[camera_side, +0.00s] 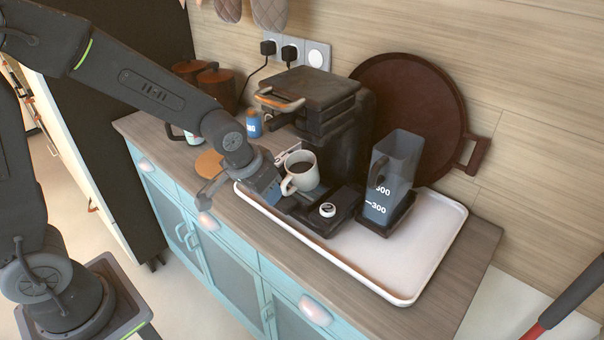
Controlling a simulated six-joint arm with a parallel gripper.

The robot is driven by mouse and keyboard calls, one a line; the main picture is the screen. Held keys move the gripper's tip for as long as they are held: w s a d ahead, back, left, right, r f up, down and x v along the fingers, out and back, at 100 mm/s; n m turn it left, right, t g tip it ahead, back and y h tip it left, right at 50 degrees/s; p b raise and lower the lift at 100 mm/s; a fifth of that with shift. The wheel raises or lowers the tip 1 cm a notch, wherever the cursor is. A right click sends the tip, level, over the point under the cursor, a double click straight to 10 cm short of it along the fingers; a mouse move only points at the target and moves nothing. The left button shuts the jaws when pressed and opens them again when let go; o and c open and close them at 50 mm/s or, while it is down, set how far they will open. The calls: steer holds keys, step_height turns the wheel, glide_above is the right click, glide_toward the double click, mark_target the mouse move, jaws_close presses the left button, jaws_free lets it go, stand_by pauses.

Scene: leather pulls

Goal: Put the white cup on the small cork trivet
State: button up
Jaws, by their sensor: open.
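The white cup (303,178) stands upright under the coffee machine's spout side, on or just above its dark base, with dark liquid inside. Its handle points left, toward my gripper. My gripper (270,181) is open, close against the left side of the cup near the handle. I cannot tell whether it touches the cup. The small cork trivet (208,163) lies on the wooden counter to the left, behind my gripper, partly hidden by my arm. Nothing is seen on its visible part.
The coffee machine (318,100) and a clear water tank (392,170) stand on a white tray (415,255). A blue bottle (253,124) and brown canisters (213,82) stand at the back left. A round brown board (410,100) leans on the wall.

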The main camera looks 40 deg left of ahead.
mark_target(280, 184)
steer(key=w, duration=0.1)
steer(key=w+f, duration=0.1)
steer(key=w, duration=0.1)
steer(key=w+f, duration=0.1)
steer(key=shift+w, duration=0.15)
steer(key=shift+w+f, duration=0.25)
steer(key=shift+f, duration=0.15)
steer(key=shift+c, duration=0.3)
jaws_close()
